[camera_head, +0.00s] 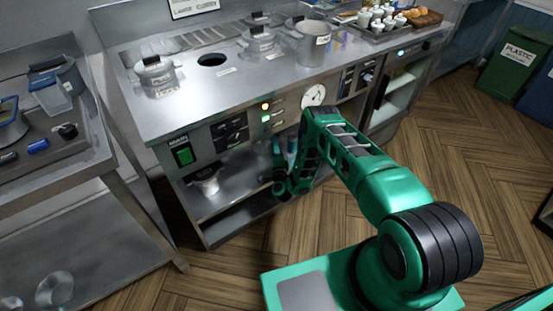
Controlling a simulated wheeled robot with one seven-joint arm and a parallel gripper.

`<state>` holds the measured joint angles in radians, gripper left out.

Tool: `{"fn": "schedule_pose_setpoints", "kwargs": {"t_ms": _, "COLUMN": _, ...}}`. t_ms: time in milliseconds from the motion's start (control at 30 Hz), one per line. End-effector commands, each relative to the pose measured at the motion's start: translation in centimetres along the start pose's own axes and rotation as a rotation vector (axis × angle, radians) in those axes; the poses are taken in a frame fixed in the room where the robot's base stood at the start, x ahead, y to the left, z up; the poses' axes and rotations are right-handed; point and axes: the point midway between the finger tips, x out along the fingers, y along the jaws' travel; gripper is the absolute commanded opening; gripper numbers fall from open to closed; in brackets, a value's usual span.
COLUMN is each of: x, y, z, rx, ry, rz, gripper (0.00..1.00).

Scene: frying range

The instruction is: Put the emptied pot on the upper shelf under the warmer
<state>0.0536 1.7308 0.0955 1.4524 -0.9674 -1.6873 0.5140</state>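The warmer is a long steel counter (190,105) with controls on its front. One round well (211,59) in its top is open and empty. Lidded pots sit at the left (155,72) and at the back (258,41). A taller steel pot (313,45) stands on the top to their right. The upper shelf (240,185) under the warmer holds a small steel vessel (207,184) at its left. I cannot tell which vessel is the emptied pot. My gripper (281,182) is low at the shelf front, right of that vessel; its fingers are too small and dark to read.
A lower shelf (235,218) lies below. A steel table (60,175) with tubs and small tools is at the left. A tray of cups (385,35) stands at the far right of the counter. Green bin (515,60) stands beyond. Wooden floor (450,145) at the right is clear.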

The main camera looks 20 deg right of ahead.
Motion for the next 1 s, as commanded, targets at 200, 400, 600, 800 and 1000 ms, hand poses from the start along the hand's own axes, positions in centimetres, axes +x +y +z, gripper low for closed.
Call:
{"fn": "schedule_pose_setpoints", "kwargs": {"t_ms": 200, "x": -4.2, "y": -0.1, "z": 0.3, "rx": -0.003, "ry": -0.006, "rz": 0.001, "gripper": 0.50}}
{"fn": "schedule_pose_setpoints", "kwargs": {"t_ms": 400, "x": -7.3, "y": 0.1, "z": 0.2, "rx": -0.001, "ry": -0.004, "rz": 0.002, "gripper": 0.50}}
{"fn": "schedule_pose_setpoints", "kwargs": {"t_ms": 600, "x": -8.6, "y": 0.0, "z": 0.1, "rx": -0.001, "ry": -0.002, "rz": 0.000, "gripper": 0.50}}
{"fn": "schedule_pose_setpoints", "kwargs": {"t_ms": 800, "x": -8.8, "y": 0.0, "z": 0.0, "rx": -0.001, "ry": -0.001, "rz": -0.001, "gripper": 0.50}}
{"fn": "schedule_pose_setpoints", "kwargs": {"t_ms": 1000, "x": -8.8, "y": 0.0, "z": 0.0, "rx": 0.000, "ry": -0.001, "rz": 0.000, "gripper": 0.50}}
